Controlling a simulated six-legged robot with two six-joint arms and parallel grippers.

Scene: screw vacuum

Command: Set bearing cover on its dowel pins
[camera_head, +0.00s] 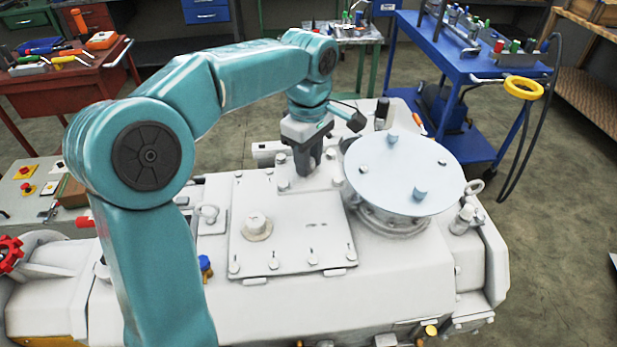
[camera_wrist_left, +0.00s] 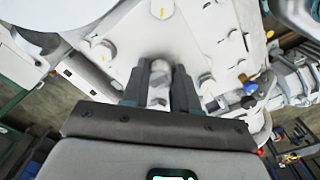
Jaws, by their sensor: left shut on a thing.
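My left gripper (camera_head: 308,165) points down at the white machine, left of the pale blue round disc. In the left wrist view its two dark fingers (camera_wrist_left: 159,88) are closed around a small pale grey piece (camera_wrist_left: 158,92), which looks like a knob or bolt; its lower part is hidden. I cannot tell for sure which part is the bearing cover. No dowel pins are clearly visible. My right gripper is not in view.
The white machine (camera_head: 290,297) carries a bolted plate (camera_head: 309,240), bolts and lifting eyes (camera_head: 474,187). A red tool table (camera_head: 70,82) stands at the left, and a blue trolley (camera_head: 440,45) with a yellow ring (camera_head: 523,88) at the right. Grey floor is free at the right.

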